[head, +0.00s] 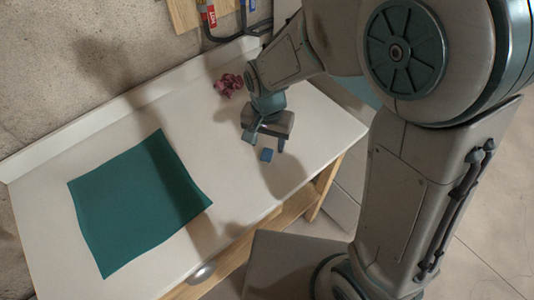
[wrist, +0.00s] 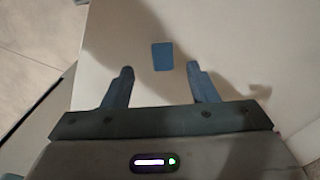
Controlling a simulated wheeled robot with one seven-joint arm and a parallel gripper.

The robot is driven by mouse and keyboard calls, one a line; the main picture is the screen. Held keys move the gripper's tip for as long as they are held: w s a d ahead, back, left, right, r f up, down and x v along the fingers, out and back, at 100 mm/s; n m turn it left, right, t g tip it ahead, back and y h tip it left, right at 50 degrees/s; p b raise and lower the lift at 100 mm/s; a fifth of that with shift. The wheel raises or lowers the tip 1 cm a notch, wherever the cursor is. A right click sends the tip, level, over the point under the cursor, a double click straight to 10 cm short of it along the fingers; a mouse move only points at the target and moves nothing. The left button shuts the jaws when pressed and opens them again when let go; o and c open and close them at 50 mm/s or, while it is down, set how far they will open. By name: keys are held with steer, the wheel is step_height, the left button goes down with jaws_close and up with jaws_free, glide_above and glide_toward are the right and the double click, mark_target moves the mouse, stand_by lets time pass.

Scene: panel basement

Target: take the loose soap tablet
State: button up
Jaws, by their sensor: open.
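The soap tablet is a small blue block (head: 266,155) on the white table, near its right front edge. In the wrist view the blue tablet (wrist: 162,56) lies a little beyond the fingertips, roughly centred between them. My gripper (head: 265,142) is open and empty above the table, with the tablet just in front of it in the head view. In the wrist view both fingers of my gripper (wrist: 161,70) are spread apart and nothing is between them. I cannot tell the exact height of the fingers over the table.
A teal cloth or mat (head: 140,205) covers the left part of the white table (head: 110,125). A crumpled dark pink thing (head: 228,84) lies behind my gripper. Tools hang on a wooden board (head: 220,14) at the wall. The tabletop around the tablet is clear.

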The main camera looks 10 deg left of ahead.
mark_target(266, 156)
steer(key=shift+w+a+f+p, duration=0.1)
steer(key=shift+f+p, duration=0.2)
steer(key=shift+f, duration=1.2)
steer(key=shift+a+f+p, duration=0.1)
steer(key=shift+f+p, duration=0.15)
steer(key=shift+f, duration=1.25)
steer(key=c, duration=1)
